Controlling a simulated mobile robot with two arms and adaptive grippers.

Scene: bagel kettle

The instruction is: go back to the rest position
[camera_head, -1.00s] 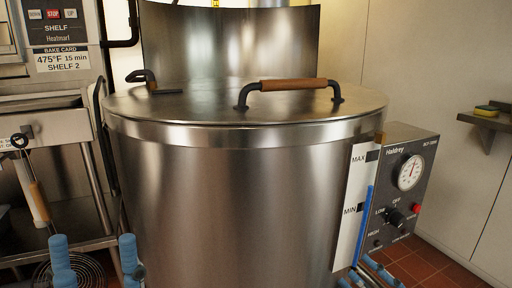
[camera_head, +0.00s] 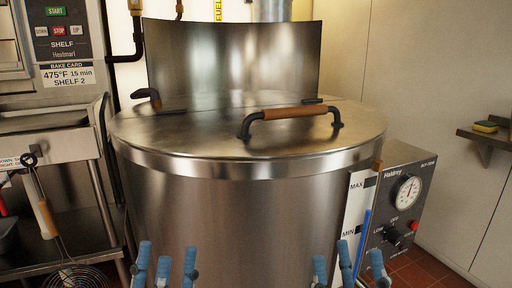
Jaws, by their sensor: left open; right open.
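My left gripper (camera_head: 167,266) shows at the bottom edge, left of centre, with blue fingertips pointing up. It is open and nothing shows between its fingers. My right gripper (camera_head: 348,268) shows at the bottom edge, right of centre, also with blue fingertips up, open and empty. Both are in front of the lower part of the large steel kettle (camera_head: 240,215). The kettle's lid (camera_head: 205,130) lies flat on top, with a wooden-gripped handle (camera_head: 294,113) on it. Neither gripper is at the handle. My wrists and arms are below the picture.
A control box (camera_head: 408,205) with a dial and a white MAX/MIN gauge sits on the kettle's right side. On the left are a steel cart (camera_head: 50,148), a hanging wire skimmer (camera_head: 78,277) and an oven panel (camera_head: 62,35). A wall shelf (camera_head: 484,135) holds a sponge (camera_head: 486,127).

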